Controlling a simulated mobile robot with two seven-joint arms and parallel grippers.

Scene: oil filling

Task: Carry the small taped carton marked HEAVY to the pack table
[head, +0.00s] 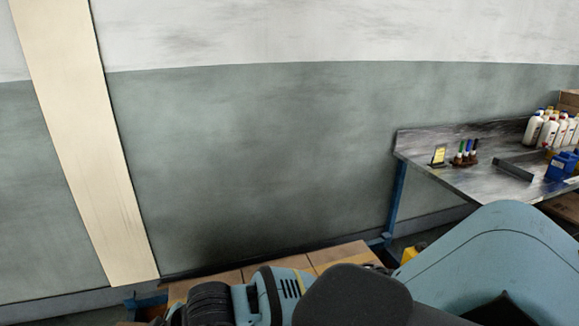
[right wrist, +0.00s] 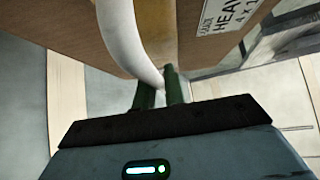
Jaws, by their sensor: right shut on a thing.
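In the right wrist view the brown carton (right wrist: 60,22) fills the top, with a tape strip (right wrist: 158,30) and a white label (right wrist: 228,14) reading HEAVY. A white curved handle (right wrist: 122,38) runs down its face. My right gripper (right wrist: 160,84) is shut on this handle, with its dark green fingers at the handle's lower end. The carton does not show in the head view, and neither gripper's fingers do. A grey metal-topped bench (head: 470,178) stands at the right of the head view; I cannot tell whether it is the pack table.
The bench holds white bottles (head: 533,127), markers (head: 467,152), a small yellow sign (head: 439,155), a dark bracket (head: 513,170) and a blue container (head: 562,166). Brown carton tops or boards (head: 340,256) lie low by the wall (head: 250,170). My arm links cover the lower right.

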